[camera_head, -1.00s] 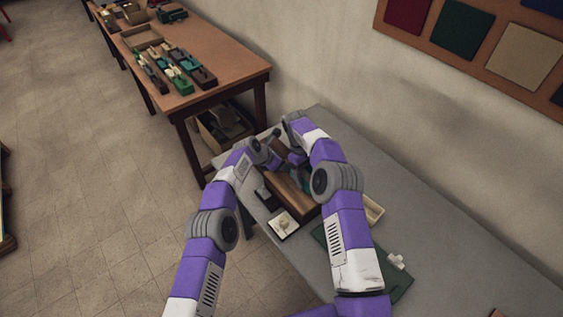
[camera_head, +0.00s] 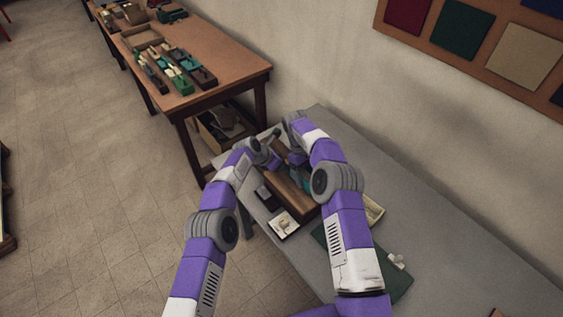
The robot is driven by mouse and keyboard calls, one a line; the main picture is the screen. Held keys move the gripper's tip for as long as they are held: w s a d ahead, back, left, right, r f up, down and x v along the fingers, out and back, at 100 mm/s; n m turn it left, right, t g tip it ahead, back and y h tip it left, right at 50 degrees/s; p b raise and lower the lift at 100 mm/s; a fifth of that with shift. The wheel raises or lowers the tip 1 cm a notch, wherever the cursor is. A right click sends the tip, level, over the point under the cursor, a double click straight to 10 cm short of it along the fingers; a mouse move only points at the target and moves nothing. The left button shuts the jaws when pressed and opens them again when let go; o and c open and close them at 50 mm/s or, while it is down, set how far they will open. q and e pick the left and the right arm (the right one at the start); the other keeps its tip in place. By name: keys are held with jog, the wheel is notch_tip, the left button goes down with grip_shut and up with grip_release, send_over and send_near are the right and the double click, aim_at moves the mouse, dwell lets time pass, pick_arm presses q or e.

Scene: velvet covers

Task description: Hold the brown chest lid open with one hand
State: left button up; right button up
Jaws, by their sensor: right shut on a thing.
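The brown chest (camera_head: 294,202) stands on the grey table, partly hidden between my two arms. A brown wooden piece that looks like its lid (camera_head: 280,147) shows raised at the chest's far side. My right gripper (camera_head: 297,158) is over the chest at the lid, shut on what looks like the lid; its fingertips are small and partly hidden. My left gripper (camera_head: 273,162) is over the chest's left side, close to the lid. Its jaws are too small to read. A bit of teal shows inside the chest.
The grey table (camera_head: 450,255) is clear at right. Near the chest are a small white-topped tray (camera_head: 284,224), a pale box (camera_head: 374,210) and a green mat (camera_head: 398,281) with a white piece. A wooden table (camera_head: 225,66) with colored boxes stands behind, left; the wall is at right.

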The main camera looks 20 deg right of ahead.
dwell(0.6)
pick_arm(q)
jog(key=shift+r+p, duration=2.2)
jog(key=shift+r, duration=1.9)
pick_arm(e)
jog(key=shift+r, duration=2.2)
pick_arm(q)
jog(key=shift+f, duration=0.1)
pick_arm(e)
jog(key=shift+f, duration=0.1)
